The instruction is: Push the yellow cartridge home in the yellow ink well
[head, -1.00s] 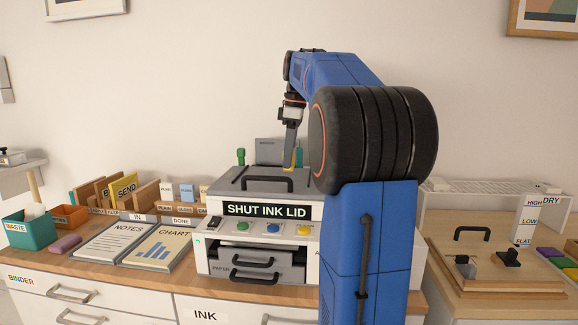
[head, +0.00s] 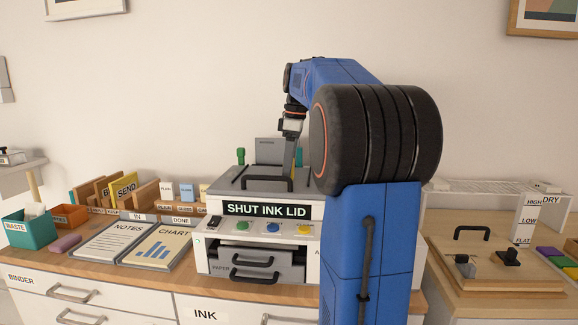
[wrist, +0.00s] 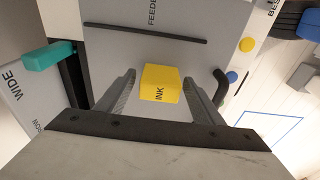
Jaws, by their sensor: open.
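The yellow cartridge, a yellow block marked INK (wrist: 160,83), is between the two fingers of my gripper (wrist: 159,76) in the wrist view. The fingers stand apart, with a gap visible on each side of it. The yellow ink well is not visible under the cartridge, so I cannot tell how deep it sits. In the head view my gripper's body (head: 291,125) is above the back of the printer (head: 262,208), and its fingertips are hard to make out.
A teal piece (wrist: 48,57) lies left in the wrist view.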

